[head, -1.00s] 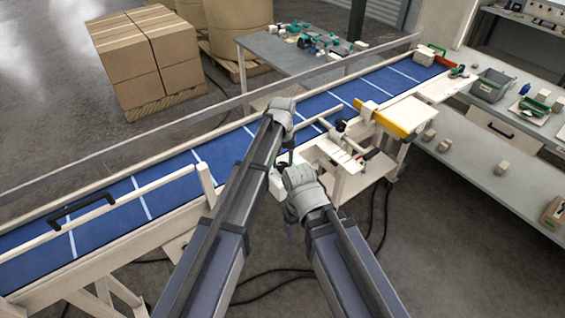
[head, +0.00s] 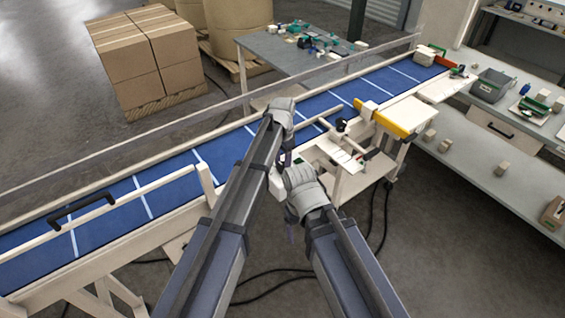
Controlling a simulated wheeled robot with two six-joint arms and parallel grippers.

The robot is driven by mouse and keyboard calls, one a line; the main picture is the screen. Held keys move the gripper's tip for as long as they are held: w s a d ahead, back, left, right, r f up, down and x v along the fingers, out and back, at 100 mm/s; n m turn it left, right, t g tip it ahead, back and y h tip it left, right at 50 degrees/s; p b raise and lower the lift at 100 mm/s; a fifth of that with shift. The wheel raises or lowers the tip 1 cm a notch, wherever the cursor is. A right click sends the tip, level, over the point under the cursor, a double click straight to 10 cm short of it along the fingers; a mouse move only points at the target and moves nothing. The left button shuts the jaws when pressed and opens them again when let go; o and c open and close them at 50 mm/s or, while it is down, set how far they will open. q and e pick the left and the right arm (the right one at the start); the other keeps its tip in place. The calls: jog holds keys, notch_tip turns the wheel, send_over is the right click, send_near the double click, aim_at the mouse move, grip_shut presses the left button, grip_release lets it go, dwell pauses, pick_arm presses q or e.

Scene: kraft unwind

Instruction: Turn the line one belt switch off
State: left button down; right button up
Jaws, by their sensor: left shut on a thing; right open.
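The blue conveyor belt (head: 175,172) with white cross lines runs from lower left to upper right. My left gripper (head: 284,158) is at the near side of the belt frame, largely hidden behind its own arm. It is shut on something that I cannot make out. The belt switch is not clearly visible; a small pale housing (head: 306,160) shows just right of the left gripper. My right gripper (head: 296,172) is open, lower and close to the left one, with its fingers mostly hidden behind its wrist.
A white side table with a yellow-edged unit (head: 388,124) stands right of my grippers. A grey workbench (head: 510,165) with bins is at the right. Stacked cartons (head: 150,62) and a tool table (head: 270,50) stand beyond the belt. Cables lie on the floor.

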aim_at(283, 165)
pick_arm(q)
jog(key=shift+m, duration=0.4)
jog(key=shift+c, duration=1.4)
grip_release()
jog(key=shift+r, duration=0.1)
notch_tip(283, 165, up, 8)
jog(key=p, duration=0.8)
jog(key=shift+f, duration=0.2)
jog(key=shift+f, duration=0.15)
